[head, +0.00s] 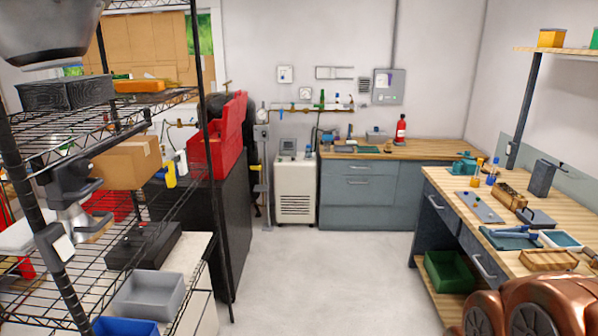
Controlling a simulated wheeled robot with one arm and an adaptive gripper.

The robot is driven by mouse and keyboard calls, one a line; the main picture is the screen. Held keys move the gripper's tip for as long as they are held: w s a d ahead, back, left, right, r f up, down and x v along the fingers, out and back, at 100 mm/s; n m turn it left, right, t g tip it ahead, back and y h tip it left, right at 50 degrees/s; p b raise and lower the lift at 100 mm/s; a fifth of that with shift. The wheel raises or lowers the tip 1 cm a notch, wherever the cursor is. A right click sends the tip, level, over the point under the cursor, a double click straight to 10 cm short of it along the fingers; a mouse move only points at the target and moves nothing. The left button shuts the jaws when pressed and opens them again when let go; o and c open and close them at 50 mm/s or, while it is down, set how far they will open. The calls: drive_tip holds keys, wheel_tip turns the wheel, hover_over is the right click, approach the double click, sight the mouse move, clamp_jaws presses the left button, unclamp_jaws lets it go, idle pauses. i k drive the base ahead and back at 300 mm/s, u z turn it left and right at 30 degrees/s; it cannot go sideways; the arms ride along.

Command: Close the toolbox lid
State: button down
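A red toolbox (212,153) stands on top of a tall black cabinet, left of the middle in the head view. Its red lid (234,118) is raised and leans up along the box's right side, so the toolbox is open. The shelf rack's post partly covers the box's front, and I cannot see its inside. A copper-coloured part of my own body shows at the bottom right, well apart from the toolbox.
A wire shelf rack (172,97) with boxes and bins stands at the left, in front of the black cabinet (236,225). A wooden workbench (437,180) with tools stands at the right. The grey floor (325,268) between them is clear. A fire extinguisher (401,131) stands on the back counter.

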sight(234, 114)
drive_tip(key=i, duration=1.85)
drive_tip(key=u, duration=1.4)
drive_tip(key=i, duration=1)
